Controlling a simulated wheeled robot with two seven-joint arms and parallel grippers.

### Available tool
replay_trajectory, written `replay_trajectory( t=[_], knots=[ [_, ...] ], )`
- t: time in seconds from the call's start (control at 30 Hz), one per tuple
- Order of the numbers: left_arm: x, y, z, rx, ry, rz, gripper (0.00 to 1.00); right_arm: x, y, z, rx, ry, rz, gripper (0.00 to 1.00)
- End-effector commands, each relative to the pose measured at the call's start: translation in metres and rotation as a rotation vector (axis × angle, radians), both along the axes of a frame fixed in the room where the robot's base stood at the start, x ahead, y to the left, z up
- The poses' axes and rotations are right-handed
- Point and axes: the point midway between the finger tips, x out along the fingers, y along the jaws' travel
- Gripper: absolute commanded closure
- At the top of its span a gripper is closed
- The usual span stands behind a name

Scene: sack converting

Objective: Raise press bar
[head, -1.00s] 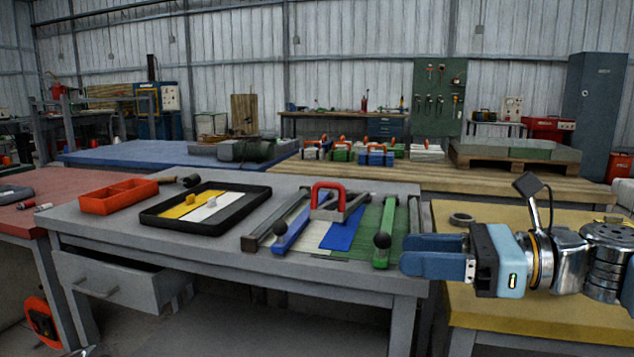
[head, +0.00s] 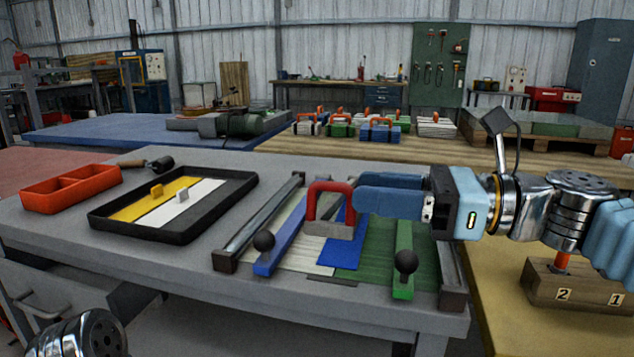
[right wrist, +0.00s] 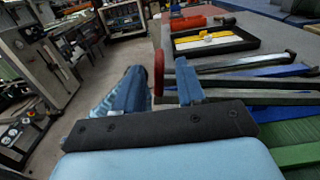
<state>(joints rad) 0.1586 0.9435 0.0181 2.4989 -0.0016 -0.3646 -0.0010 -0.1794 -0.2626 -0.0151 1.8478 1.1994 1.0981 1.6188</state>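The press bar shows as a grey bar (head: 332,229) with a red arched handle (head: 331,187). It lies across the middle of a frame with dark metal side rails on the grey bench, over white, blue and green strips. My right gripper (head: 360,197) reaches in from the right, with its blue fingertips close beside the handle. In the right wrist view the fingers (right wrist: 155,88) are apart, and the red handle (right wrist: 158,70) shows in the gap between them. I cannot tell whether they touch it. My left gripper is out of view.
A blue lever (head: 280,240) and a green lever (head: 403,253), each with a black knob, flank the strips. A black tray (head: 135,229) with yellow and white plates and a red divided bin (head: 70,190) stand left. A numbered wooden block (head: 575,287) is right.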

Motion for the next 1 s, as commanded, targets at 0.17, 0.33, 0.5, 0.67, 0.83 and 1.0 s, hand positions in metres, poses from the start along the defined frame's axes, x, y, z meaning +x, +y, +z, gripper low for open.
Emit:
replay_trajectory(
  t=[0.17, 0.33, 0.5, 0.67, 0.83, 1.0],
  knots=[
    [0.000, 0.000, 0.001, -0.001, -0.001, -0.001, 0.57, 0.013, 0.039, 0.000, 0.000, 0.002, 0.002, 0.61],
    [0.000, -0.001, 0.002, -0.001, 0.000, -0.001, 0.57, 0.020, 0.062, 0.000, 0.000, 0.000, 0.002, 0.61],
    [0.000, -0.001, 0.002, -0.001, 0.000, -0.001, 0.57, 0.024, 0.071, 0.000, 0.000, 0.000, -0.001, 0.61],
    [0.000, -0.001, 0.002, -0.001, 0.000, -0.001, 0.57, 0.024, 0.072, 0.000, 0.000, 0.000, -0.001, 0.61],
    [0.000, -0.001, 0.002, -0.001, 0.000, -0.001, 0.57, 0.024, 0.072, 0.000, 0.000, 0.000, -0.001, 0.73],
    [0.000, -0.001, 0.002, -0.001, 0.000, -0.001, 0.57, 0.024, 0.071, 0.000, 0.000, 0.000, -0.001, 0.99]
  ],
)
